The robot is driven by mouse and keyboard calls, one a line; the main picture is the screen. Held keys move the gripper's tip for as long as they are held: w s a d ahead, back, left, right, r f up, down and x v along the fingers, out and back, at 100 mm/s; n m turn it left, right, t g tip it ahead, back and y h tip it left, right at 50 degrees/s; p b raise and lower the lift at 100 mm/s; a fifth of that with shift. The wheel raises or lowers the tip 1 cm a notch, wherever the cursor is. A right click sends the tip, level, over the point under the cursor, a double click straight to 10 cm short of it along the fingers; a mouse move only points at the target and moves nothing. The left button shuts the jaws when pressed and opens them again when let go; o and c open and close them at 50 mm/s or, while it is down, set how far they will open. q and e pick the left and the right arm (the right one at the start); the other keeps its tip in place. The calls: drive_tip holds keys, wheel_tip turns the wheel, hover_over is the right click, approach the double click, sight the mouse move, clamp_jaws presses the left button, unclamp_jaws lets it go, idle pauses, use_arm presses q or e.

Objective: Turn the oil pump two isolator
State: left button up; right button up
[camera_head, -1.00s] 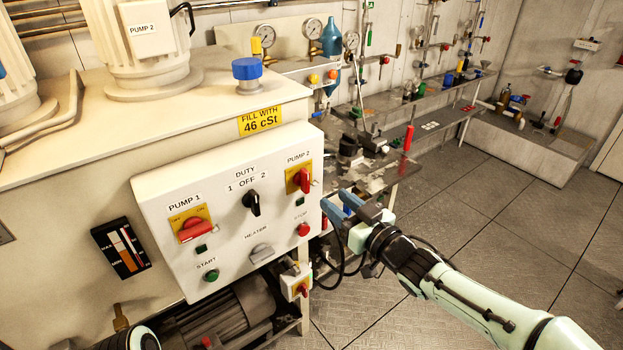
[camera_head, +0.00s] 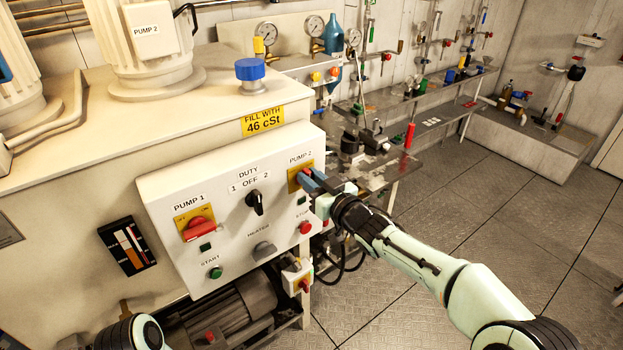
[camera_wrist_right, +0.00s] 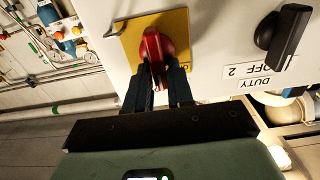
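The pump two isolator (camera_head: 294,176) is a red rotary handle on a yellow plate, under the PUMP 2 label at the upper right of the white control box (camera_head: 165,245). In the right wrist view its red handle (camera_wrist_right: 157,48) points down toward my gripper. My right gripper (camera_head: 309,180) is at the isolator and partly hides it in the head view. In the right wrist view my right fingers (camera_wrist_right: 159,75) stand on either side of the handle's lower end, apart; firm contact is not visible. My left gripper is not in view.
The black DUTY switch (camera_head: 255,202), red PUMP 1 isolator (camera_head: 199,229) and red STOP button (camera_head: 305,227) share the panel. A grey bench (camera_head: 385,165) stands behind my right arm. Open floor (camera_head: 480,210) lies to the right.

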clamp_jaws()
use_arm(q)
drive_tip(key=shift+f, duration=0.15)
use_arm(e)
drive_tip(key=n+b, duration=0.3)
drive_tip(key=n, duration=0.1)
drive_tip(key=a+f+n+b, duration=0.1)
drive_tip(key=n+b, duration=0.1)
drive_tip(key=n, duration=0.3)
drive_tip(key=s+n+b, duration=0.1)
drive_tip(key=n+b, duration=0.2)
drive_tip(key=n, duration=0.2)
drive_tip(key=shift+a+f+b, duration=0.2)
drive_tip(key=shift+b, duration=0.1)
use_arm(q)
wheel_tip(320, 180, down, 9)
drive_tip(key=b, duration=0.1)
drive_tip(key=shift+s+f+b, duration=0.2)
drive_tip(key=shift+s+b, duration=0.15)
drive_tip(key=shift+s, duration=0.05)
use_arm(e)
drive_tip(key=shift+f+n, duration=0.2)
drive_tip(key=shift+n, duration=1.7)
